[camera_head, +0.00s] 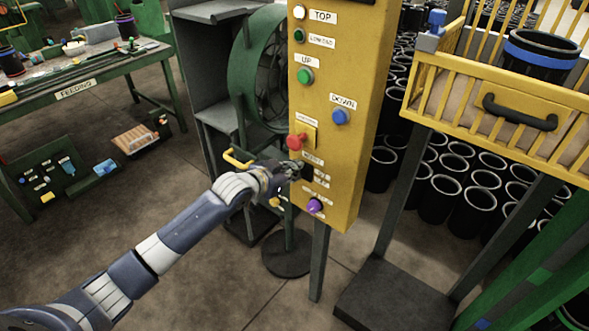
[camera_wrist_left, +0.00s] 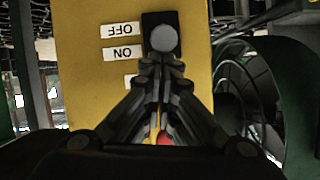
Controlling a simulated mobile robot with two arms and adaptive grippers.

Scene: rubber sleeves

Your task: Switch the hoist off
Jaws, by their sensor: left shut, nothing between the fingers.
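The yellow hoist control panel (camera_head: 345,60) stands upright in the middle of the head view. My left gripper (camera_head: 300,169) is shut and empty at the panel's lower left face. In the left wrist view, its closed fingertips (camera_wrist_left: 161,64) overlap the lower edge of a round grey switch knob (camera_wrist_left: 163,39) on a black plate. I cannot tell whether they touch it. That view is upside down; the OFF label (camera_wrist_left: 121,30) and ON label (camera_wrist_left: 123,53) sit beside the switch. In the head view the gripper hides the switch. The right gripper is out of view.
A red knob (camera_head: 295,141) sits just above the gripper and a purple knob (camera_head: 315,206) below it. Green (camera_head: 305,76) and blue (camera_head: 340,117) buttons are higher up. A yellow-railed cage (camera_head: 480,95) stands right; a green fan (camera_head: 262,60) is behind.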

